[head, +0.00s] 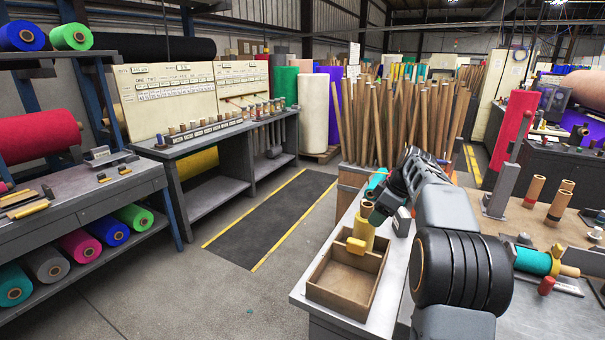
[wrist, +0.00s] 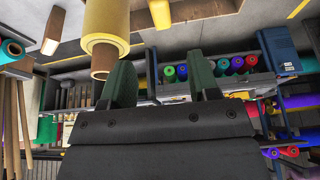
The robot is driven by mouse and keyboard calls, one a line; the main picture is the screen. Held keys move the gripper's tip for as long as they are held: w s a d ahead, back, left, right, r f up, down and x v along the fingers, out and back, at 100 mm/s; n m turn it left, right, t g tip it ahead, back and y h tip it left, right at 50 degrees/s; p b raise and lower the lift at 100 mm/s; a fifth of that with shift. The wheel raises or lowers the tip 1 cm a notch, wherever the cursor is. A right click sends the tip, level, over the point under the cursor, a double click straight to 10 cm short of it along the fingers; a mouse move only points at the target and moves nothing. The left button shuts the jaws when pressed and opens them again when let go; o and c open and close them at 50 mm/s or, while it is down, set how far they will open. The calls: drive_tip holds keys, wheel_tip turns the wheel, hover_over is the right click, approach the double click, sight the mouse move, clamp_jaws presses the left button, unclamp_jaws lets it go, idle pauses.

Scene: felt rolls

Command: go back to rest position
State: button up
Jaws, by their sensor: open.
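My gripper (head: 376,208) is at the end of my arm, above the right rear side of a wooden tray (head: 338,297). In the wrist view its two dark green fingers (wrist: 163,80) are apart with nothing between them. A yellow felt roll (head: 361,231) with a brown core stands in the tray beside the gripper. In the wrist view this yellow roll (wrist: 108,22) is close by the left finger, outside the gap; I cannot tell whether they touch. My arm hides part of the bench behind it.
The tray, with a smaller yellow piece (head: 356,246), sits on a grey bench (head: 301,288). Many brown tubes (head: 400,120) stand upright behind. A teal roll (head: 532,260) and brown cores (head: 560,203) are on the right. A dark floor mat (head: 275,220) lies in the open aisle.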

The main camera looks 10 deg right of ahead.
drive_tip(key=s+a+f+m+h, duration=0.2)
drive_tip(key=s+f+m, duration=0.35)
drive_tip(key=m, duration=0.25)
drive_tip(key=s+a+m+p, duration=0.1)
drive_tip(key=s+a+p, duration=0.1)
drive_tip(key=s+a, duration=0.5)
drive_tip(key=s+a+r+m+h+p, duration=0.1)
drive_tip(key=s+a+p, duration=0.1)
drive_tip(key=s+a, duration=0.5)
drive_tip(key=shift+s+r+t+h, duration=0.15)
drive_tip(key=shift+s+t+h, duration=0.2)
drive_tip(key=shift+s, duration=2.8)
